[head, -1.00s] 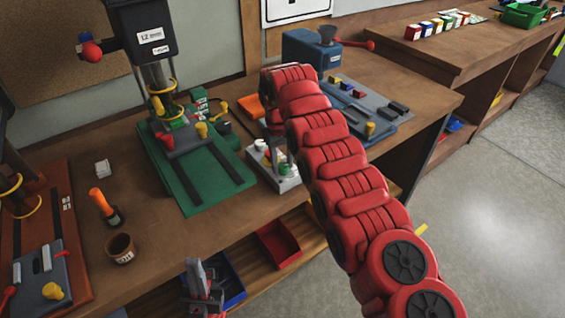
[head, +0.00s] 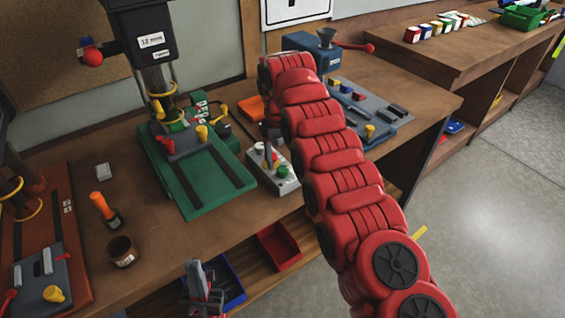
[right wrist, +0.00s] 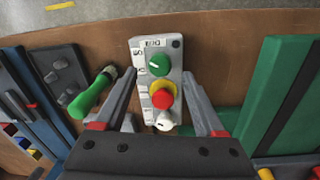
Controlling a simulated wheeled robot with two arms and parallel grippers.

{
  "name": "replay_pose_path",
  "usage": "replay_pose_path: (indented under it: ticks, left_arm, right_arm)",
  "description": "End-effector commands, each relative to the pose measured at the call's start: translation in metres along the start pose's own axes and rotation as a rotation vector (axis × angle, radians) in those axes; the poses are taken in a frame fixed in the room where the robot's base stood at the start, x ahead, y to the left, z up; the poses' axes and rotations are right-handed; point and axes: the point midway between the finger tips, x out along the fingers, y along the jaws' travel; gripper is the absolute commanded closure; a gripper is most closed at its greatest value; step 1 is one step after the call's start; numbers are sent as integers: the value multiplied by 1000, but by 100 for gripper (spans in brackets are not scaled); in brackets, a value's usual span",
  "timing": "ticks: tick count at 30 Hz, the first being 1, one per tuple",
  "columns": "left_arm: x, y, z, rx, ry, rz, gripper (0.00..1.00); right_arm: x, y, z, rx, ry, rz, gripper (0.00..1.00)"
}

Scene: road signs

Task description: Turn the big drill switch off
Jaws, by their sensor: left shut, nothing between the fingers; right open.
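The big drill press (head: 150,42) with a green base (head: 186,197) stands on the bench. A grey switch box (head: 272,178) stands beside the base, with a green knob, red-and-yellow button and white knob. In the right wrist view the box (right wrist: 140,82) shows the green knob (right wrist: 159,65) at the top, the red-and-yellow button (right wrist: 162,95) below it and the white knob (right wrist: 165,121) lowest. My right gripper (right wrist: 160,73) is open, its fingers either side of the box; contact cannot be told. My left gripper (head: 203,284) is shut and empty, low before the bench.
A green-handled tool (right wrist: 93,95) lies by the left finger in the right wrist view. Red (head: 279,246) and blue (head: 232,283) bins sit below. Another drill base (head: 45,225) is at left.

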Motion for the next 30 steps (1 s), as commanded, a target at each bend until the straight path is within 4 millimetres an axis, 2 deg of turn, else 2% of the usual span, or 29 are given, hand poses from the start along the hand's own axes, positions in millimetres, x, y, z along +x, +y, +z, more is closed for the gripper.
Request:
replay_pose_path:
  ticks: [1,3,15,21,30]
  left_arm:
    - [25,-1,-4,0,1,0,100]
    - [40,-2,-7,0,2,0,100]
    - [114,-6,-20,0,2,0,100]
    - [131,-6,-23,0,2,0,100]
    - [133,-7,-23,0,2,0,100]
  right_arm:
    - [-25,0,0,0,-2,0,28]
    - [-40,0,0,0,-4,-2,28]
    - [-120,1,0,0,-4,-1,28]
    - [-138,1,0,0,-4,-1,28]
    - [-139,0,0,0,-4,-1,28]
